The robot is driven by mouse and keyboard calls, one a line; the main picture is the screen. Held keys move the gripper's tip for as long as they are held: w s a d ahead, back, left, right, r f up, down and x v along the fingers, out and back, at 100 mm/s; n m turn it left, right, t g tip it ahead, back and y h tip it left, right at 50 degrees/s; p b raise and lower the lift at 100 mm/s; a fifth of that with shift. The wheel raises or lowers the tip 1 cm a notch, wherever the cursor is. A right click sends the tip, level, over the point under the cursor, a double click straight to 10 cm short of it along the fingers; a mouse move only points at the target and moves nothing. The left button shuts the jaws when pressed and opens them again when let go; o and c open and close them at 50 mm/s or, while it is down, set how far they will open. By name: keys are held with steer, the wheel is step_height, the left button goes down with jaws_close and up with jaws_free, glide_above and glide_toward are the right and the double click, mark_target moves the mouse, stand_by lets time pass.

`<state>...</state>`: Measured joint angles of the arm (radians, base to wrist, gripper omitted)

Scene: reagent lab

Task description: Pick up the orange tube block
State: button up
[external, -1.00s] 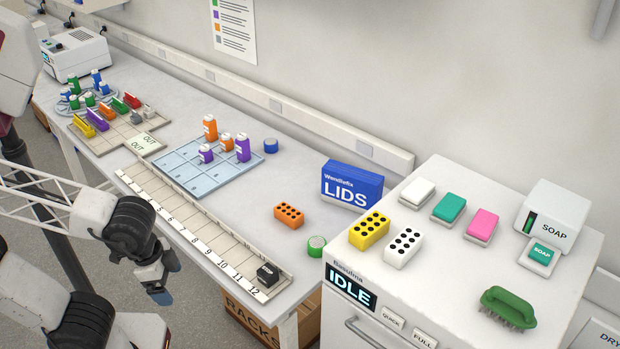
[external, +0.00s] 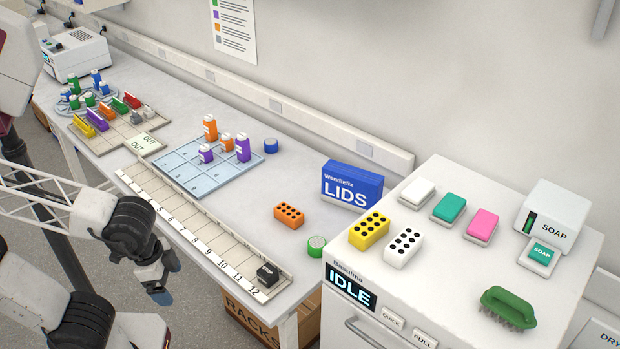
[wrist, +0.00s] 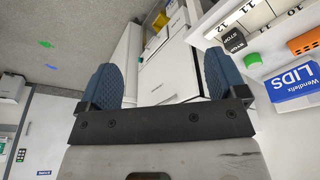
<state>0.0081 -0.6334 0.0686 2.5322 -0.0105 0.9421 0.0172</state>
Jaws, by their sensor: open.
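The orange tube block (external: 289,215) has dark holes in its top and lies on the bench between the numbered strip and the blue LIDS box. It also shows at the right edge of the wrist view (wrist: 304,41), partly cut off. My gripper (external: 160,282) hangs in front of the bench's near edge, left of and well apart from the orange block. In the wrist view my gripper (wrist: 160,85) has its two blue fingers wide apart with nothing between them.
The blue LIDS box (external: 351,185), a green cap (external: 316,246) and the black STOP block (external: 267,273) on the numbered strip (external: 199,227) surround the orange block. A yellow block (external: 369,231) and a white block (external: 403,248) stand on the white machine to the right.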

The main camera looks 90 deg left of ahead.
steer(key=shift+c, duration=0.9)
steer(key=w+a+f+n+h, duration=0.3)
steer(key=w+a+n, duration=0.4)
steer(key=w+a, duration=0.25)
steer(key=w+a+f+n+h, duration=0.2)
steer(key=w+a+n+h, duration=0.2)
steer(key=w+a+n, duration=0.5)
steer(key=a+f+n+t, duration=0.2)
steer(key=a+f+n, duration=0.1)
steer(key=a, duration=0.7)
steer(key=a+f+n+t+h, duration=0.1)
steer(key=a+f+n, duration=0.3)
steer(key=a, duration=0.7)
steer(key=w+a+f+n+t+h, duration=0.1)
steer(key=a+f+n+t, duration=0.3)
steer(key=a, duration=0.7)
steer(key=shift+w+a+f, duration=0.1)
steer(key=shift+a+f, duration=0.15)
steer(key=shift+f, duration=0.35)
